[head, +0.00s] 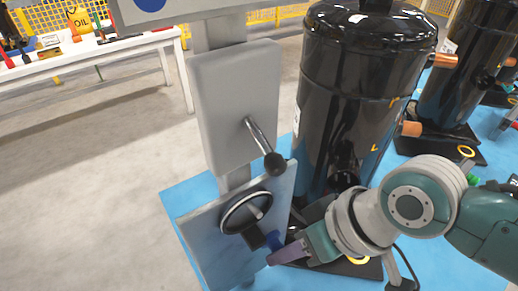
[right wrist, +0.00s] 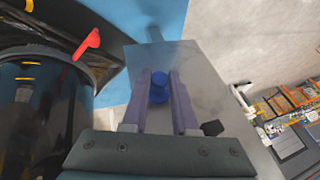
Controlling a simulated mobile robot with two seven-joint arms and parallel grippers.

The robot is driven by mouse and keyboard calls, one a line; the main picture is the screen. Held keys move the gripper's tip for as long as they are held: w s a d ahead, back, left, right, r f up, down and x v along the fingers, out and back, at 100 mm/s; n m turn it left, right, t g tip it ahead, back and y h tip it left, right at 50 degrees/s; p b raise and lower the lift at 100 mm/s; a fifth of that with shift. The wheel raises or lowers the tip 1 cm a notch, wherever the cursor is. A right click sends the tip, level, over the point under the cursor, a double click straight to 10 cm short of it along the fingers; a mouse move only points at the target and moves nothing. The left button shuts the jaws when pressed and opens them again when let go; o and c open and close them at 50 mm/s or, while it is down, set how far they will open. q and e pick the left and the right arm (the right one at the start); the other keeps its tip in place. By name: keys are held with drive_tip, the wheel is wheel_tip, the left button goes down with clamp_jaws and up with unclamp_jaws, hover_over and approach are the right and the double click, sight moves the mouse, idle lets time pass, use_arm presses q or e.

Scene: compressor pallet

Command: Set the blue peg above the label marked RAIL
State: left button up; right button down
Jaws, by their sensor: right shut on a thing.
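The blue peg (head: 273,240) is at the lower right of a tilted grey metal panel, just right of a black handwheel (head: 246,211). My right gripper (head: 277,254), with purple fingers, reaches in from the right and is shut on the peg. In the right wrist view the round blue end of the peg (right wrist: 159,87) sits between the two fingers (right wrist: 160,90), in front of the grey panel (right wrist: 205,70). I cannot tell whether the peg touches the panel. No label reading RAIL can be read in either view. My left gripper is not in view.
A grey box with a black-knobbed lever (head: 262,145) is fixed above the panel. A tall black compressor (head: 360,100) stands close behind my right gripper on the blue pallet (head: 190,195). A white table (head: 90,58) with tools stands far left, with clear floor before it.

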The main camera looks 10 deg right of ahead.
drive_tip(key=shift+s+d, duration=0.1)
idle(0.4)
drive_tip(key=shift+s+d+p, duration=0.35)
drive_tip(key=shift+s+p, duration=0.25)
drive_tip(key=shift+s, duration=0.3)
drive_tip(key=shift+s+d+p, duration=0.3)
drive_tip(key=shift+s+p, duration=0.35)
drive_tip(key=shift+s, duration=0.3)
drive_tip(key=shift+s+d+p, duration=0.35)
drive_tip(key=shift+s+p, duration=0.25)
drive_tip(key=shift+s, duration=0.3)
